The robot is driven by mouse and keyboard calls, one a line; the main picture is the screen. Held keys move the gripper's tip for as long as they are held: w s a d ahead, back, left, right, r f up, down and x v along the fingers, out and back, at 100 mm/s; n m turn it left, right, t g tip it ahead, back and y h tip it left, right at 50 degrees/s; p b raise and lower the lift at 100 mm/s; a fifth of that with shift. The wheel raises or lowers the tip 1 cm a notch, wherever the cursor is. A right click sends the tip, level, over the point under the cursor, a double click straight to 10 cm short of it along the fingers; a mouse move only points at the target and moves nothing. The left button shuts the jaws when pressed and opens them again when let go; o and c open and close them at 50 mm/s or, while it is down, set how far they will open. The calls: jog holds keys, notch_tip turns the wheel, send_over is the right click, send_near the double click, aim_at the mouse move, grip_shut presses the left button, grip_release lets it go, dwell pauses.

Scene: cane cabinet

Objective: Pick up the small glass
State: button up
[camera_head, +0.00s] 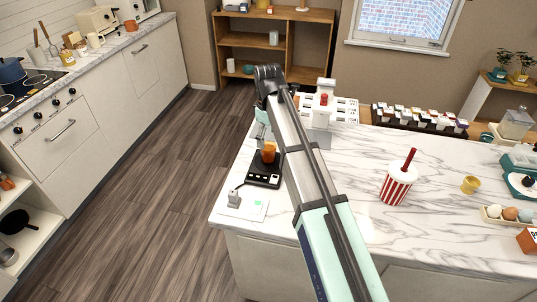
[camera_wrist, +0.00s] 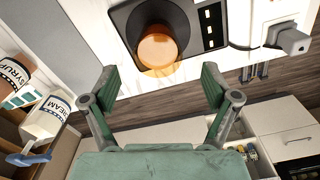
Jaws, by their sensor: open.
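The small glass (camera_head: 269,153) is an orange, see-through cup standing on a black scale (camera_head: 262,176) near the left edge of the marble counter. In the wrist view, the glass (camera_wrist: 157,47) is above and beyond my fingertips, roughly centred between them. My gripper (camera_wrist: 158,82) is open and empty, with one green-padded finger on each side. In the head view, my arm reaches over the counter and a small part of my gripper (camera_head: 262,132) shows just behind the glass. My arm hides most of the gripper there.
A white device (camera_head: 248,203) lies in front of the scale. A white machine (camera_head: 322,112) stands behind my arm, and a striped cup with a straw (camera_head: 397,185) stands to its right. In the wrist view, a syrup bottle (camera_wrist: 18,80) and a cream bottle (camera_wrist: 42,115) are at left.

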aim_at(269, 148)
jog(key=shift+w+d+f+p, duration=0.1)
jog(key=shift+f+p, duration=0.45)
jog(key=shift+f, duration=0.85)
jog(key=shift+w+f+p, duration=0.1)
jog(key=shift+f+p, duration=0.4)
jog(key=shift+f, duration=0.85)
jog(key=c, duration=1.5)
